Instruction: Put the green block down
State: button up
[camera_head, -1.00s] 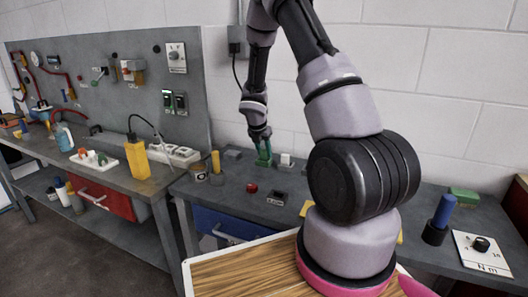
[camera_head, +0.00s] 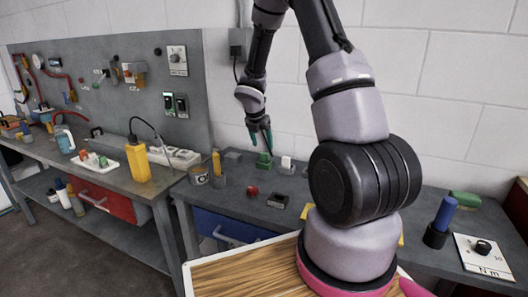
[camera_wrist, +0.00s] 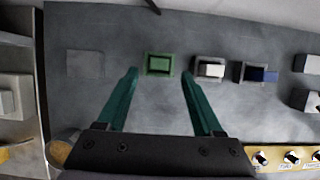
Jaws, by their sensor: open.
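The green block (camera_head: 264,160) is on the grey workbench (camera_head: 238,184) near its back edge, below my gripper (camera_head: 260,140).
A white block (camera_wrist: 211,69) and a blue block (camera_wrist: 264,75) sit in holders to the right of the green block. A flat grey square (camera_wrist: 86,65) lies to the left. A red button (camera_head: 252,191) and a yellow cylinder (camera_head: 216,163) stand on the same bench.

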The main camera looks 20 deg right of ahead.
jog(key=s+a+r+m, duration=0.1)
jog(key=s+r+m, duration=0.35)
jog(key=r, duration=0.25)
jog(key=s+r+m+t, duration=0.1)
jog(key=s+r+m, duration=0.35)
jog(key=r, duration=0.25)
jog(key=s+a+r+m, duration=0.1)
jog(key=s+r+m, duration=0.2)
jog(key=r+m, duration=0.3)
jog(key=s+a+r+m+t+y, duration=0.1)
jog(key=s+a+r+m+y, duration=0.1)
jog(key=s+r+m, duration=0.3)
jog(key=s+a+r+m+t+y, duration=0.1)
jog(key=s+a+r+m+y, duration=0.2)
jog(key=s+m, duration=0.8)
notch_tip(320, 180, up, 2)
jog(key=shift+s+a+r+t, duration=0.25)
jog(key=shift+s+a+t, duration=0.15)
jog(key=shift+s+a, duration=0.45)
jog(key=shift+d, duration=0.2)
